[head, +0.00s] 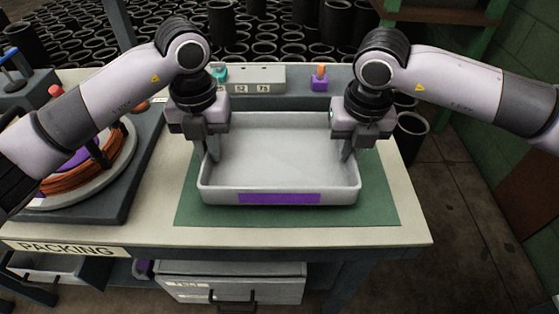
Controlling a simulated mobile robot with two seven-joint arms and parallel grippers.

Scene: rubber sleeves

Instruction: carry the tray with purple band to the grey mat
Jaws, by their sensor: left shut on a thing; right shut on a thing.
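The white tray with a purple band (279,198) on its front wall is over the green mat (380,208) on the table; I cannot tell whether it rests on the mat or is held just above it. It looks level and empty. My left gripper (212,152) is shut on the tray's left wall. My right gripper (347,152) is shut on its right wall. I cannot make out a grey mat with certainty in this view.
A pale block with labels (257,79) and a purple and orange item (319,78) stand behind the tray. A reel of orange cable (95,170) sits on a dark base at the left. Black sleeves (280,30) fill the background. A drawer (235,283) is below.

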